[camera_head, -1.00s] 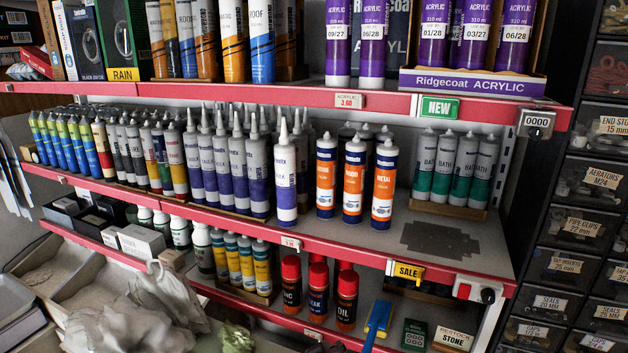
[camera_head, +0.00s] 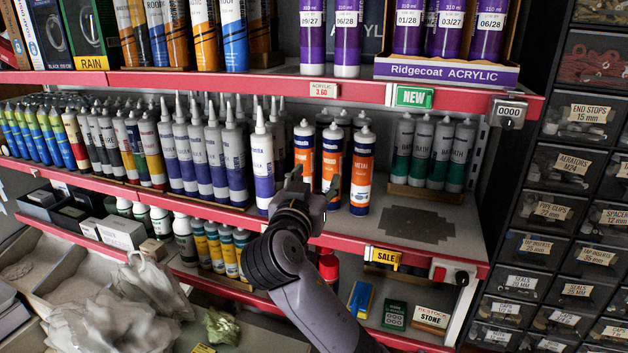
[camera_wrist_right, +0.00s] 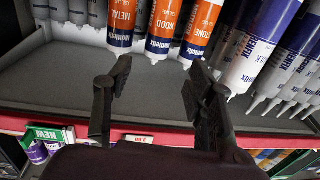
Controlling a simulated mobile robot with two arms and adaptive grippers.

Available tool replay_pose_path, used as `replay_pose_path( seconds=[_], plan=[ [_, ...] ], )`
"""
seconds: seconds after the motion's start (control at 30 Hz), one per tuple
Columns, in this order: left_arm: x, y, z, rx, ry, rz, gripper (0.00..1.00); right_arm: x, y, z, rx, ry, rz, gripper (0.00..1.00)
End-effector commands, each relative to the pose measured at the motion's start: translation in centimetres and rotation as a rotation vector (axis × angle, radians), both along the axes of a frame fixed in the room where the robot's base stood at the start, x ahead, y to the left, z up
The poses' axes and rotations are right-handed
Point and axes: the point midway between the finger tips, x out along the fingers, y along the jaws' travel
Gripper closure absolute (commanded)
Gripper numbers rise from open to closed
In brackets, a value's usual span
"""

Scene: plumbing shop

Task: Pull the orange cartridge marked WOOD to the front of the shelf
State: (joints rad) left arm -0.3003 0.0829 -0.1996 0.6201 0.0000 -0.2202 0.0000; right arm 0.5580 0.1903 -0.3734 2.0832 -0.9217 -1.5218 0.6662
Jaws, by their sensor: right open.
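The orange cartridge marked WOOD (camera_wrist_right: 162,28) stands on the middle shelf between its neighbours marked METAL (camera_wrist_right: 122,22) and, partly readable, STONE (camera_wrist_right: 200,30). My right gripper (camera_head: 313,182) is open and empty at the shelf's front. In the wrist view the right gripper's fingertips (camera_wrist_right: 157,74) spread apart short of WOOD, roughly in line with it. My left gripper is out of view.
A white-and-purple cartridge (camera_head: 263,165) stands close left of my right gripper at the front edge. The shelf is bare around a dark patch (camera_head: 420,222). The red shelf above (camera_head: 350,92) limits height.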

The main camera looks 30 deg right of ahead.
Motion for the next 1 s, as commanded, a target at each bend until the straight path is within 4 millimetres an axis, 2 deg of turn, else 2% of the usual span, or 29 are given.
replay_pose_path(
  seconds=[0.27,0.43,1.0],
  plan=[
    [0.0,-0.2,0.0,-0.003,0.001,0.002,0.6,0.1,-0.1,0.0,-0.001,0.002,0.0,0.49],
    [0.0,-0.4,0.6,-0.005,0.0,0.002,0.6,1.0,-0.9,0.2,-0.005,0.003,-0.001,0.49],
    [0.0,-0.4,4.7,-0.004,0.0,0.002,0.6,8.8,-8.7,0.3,-0.004,0.006,-0.002,0.49]
  ],
)
